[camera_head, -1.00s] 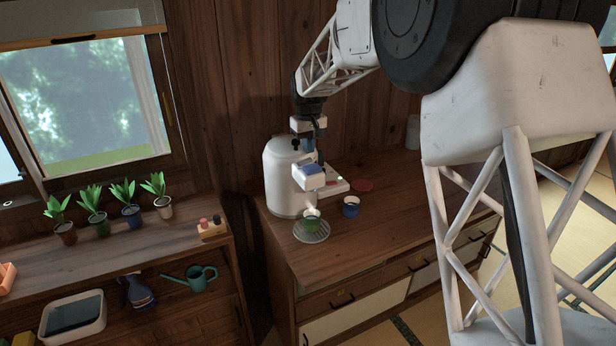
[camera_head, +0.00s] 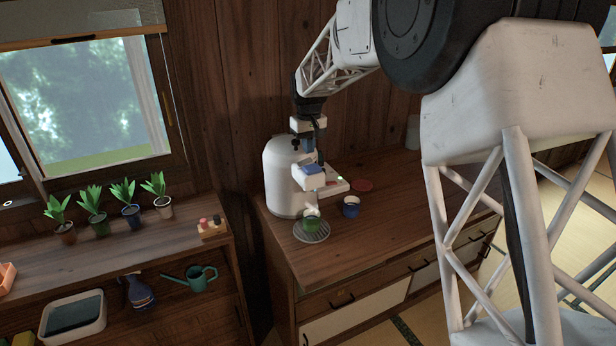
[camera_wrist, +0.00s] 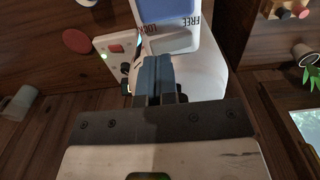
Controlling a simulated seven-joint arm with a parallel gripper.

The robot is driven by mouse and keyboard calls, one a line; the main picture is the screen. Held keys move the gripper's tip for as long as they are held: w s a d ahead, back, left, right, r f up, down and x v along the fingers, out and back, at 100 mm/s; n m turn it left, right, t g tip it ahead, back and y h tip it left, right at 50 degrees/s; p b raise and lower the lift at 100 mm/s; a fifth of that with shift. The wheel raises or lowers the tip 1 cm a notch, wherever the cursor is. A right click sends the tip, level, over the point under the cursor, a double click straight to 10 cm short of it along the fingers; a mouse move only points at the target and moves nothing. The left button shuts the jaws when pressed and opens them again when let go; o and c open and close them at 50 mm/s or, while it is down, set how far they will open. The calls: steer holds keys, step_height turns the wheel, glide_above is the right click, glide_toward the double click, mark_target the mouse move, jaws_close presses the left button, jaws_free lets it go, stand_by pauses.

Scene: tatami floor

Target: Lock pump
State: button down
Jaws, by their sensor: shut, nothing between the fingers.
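The white pump dispenser (camera_head: 284,180) stands on the wooden counter, with a blue pad (camera_head: 311,169) on its head. In the wrist view the blue pad (camera_wrist: 168,14) lies above the words LOCK and FREE and a grey inset piece (camera_wrist: 170,42). LOCK is printed on the left, FREE on the right. My gripper (camera_wrist: 154,62) is shut and empty, its blue-grey fingertips just by the grey piece on the LOCK side. I cannot tell whether they touch it. In the head view my gripper (camera_head: 320,160) is above the dispenser's head. The fingers hide part of the lock area.
A green cup (camera_head: 310,220) sits on a round grate (camera_head: 312,237) below the spout. A blue cup (camera_head: 351,207) and a red disc (camera_head: 362,185) are to the right. A panel (camera_wrist: 116,46) with a red button and green light adjoins the head. The front counter is clear.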

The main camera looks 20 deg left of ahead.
steer(key=shift+f, duration=1.3)
stand_by(1.3)
steer(key=shift+r, duration=3.5)
